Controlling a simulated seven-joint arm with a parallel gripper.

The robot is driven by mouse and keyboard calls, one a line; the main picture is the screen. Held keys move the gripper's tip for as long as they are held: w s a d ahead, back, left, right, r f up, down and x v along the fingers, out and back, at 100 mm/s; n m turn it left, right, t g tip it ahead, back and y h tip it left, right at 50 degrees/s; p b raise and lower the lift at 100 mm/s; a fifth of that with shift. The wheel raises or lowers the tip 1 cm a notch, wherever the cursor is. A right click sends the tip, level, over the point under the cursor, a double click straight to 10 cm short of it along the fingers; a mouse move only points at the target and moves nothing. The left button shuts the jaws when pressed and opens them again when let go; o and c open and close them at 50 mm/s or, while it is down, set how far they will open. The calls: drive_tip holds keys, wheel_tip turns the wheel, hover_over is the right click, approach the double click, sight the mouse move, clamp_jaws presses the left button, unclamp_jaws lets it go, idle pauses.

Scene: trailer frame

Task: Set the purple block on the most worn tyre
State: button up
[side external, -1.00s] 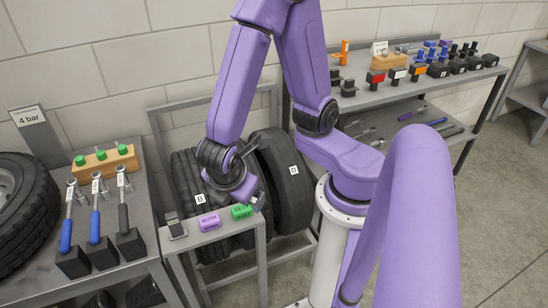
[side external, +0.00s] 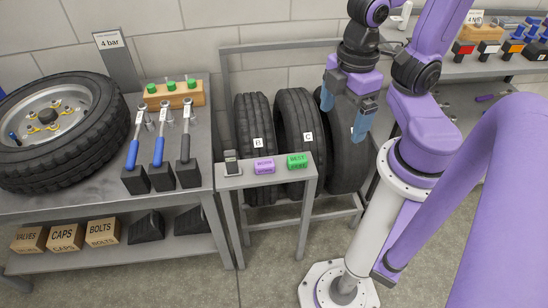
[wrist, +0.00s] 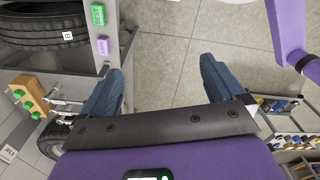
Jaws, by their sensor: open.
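The purple block (side external: 264,166), lettered WORN, lies on a small grey stand (side external: 240,182) in front of the tyres. It also shows in the wrist view (wrist: 103,46), left of the fingers. Tyre B (side external: 256,118) and tyre C (side external: 296,105) stand upright in a rack, both with grooved tread. A third tyre (side external: 343,172) to their right is partly hidden by my gripper. I cannot tell which tread is most worn. My gripper (side external: 347,108) is open and empty, its blue fingers in front of the third tyre, up and right of the block.
A green block (side external: 297,161) lies right of the purple one, and a small gauge (side external: 232,160) stands to its left. The left bench holds a wheel (side external: 100,118), several tools and a wooden holder (side external: 175,96). A parts shelf stands at the right.

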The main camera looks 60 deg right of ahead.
drive_tip(key=w+a+f+n+h, duration=0.2)
drive_tip(key=w+a+f+h, duration=0.1)
drive_tip(key=w+f+h, duration=0.25)
drive_tip(key=n+t+h, duration=0.4)
drive_tip(key=n+t, duration=0.5)
drive_tip(key=n, duration=0.3)
approach(265, 167)
drive_tip(key=shift+h, duration=0.25)
drive_tip(key=x, duration=0.6)
drive_tip(key=shift+d+f, duration=0.1)
drive_tip(key=shift+f, duration=0.05)
drive_tip(key=shift+x, duration=2.8)
drive_tip(key=shift+w, duration=0.1)
drive_tip(key=c, duration=1.2)
drive_tip(key=shift+o, duration=0.2)
drive_tip(key=shift+a, duration=0.2)
